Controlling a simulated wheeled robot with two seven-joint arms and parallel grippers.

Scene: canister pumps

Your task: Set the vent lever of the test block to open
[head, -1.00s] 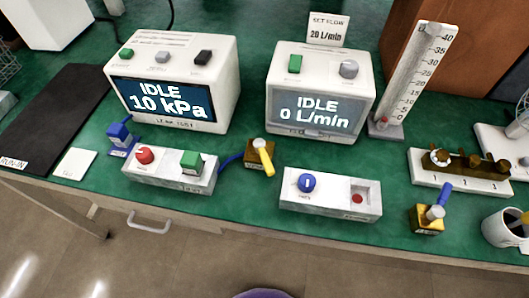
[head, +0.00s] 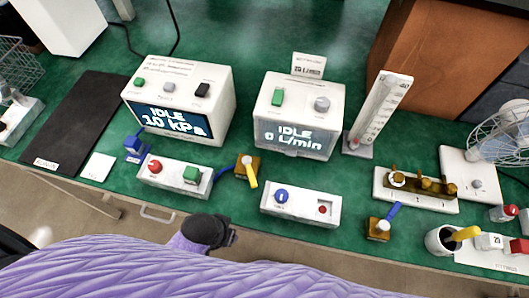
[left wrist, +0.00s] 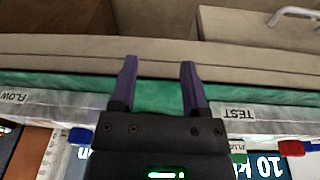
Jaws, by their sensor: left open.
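The white test block (head: 175,175) carries a red knob (head: 155,166) and a green button (head: 192,174). At its right, joined by a blue hose, is a brass valve (head: 242,165) with a yellow lever (head: 251,176) pointing toward the table's front. A blue fitting (head: 133,146) stands at its left. I cannot tell for sure which is the vent lever. My left gripper (head: 214,232) is in front of the table edge, apart from the test block. In the left wrist view its purple fingers (left wrist: 159,72) are apart with nothing between them; the valve is not seen there.
Behind stand the kPa unit (head: 180,100) and the L/min unit (head: 298,115). A white flow block (head: 300,205) is right of the brass valve. Another brass valve with a blue lever (head: 380,225), a mug (head: 440,242) and a manifold (head: 425,190) are farther right.

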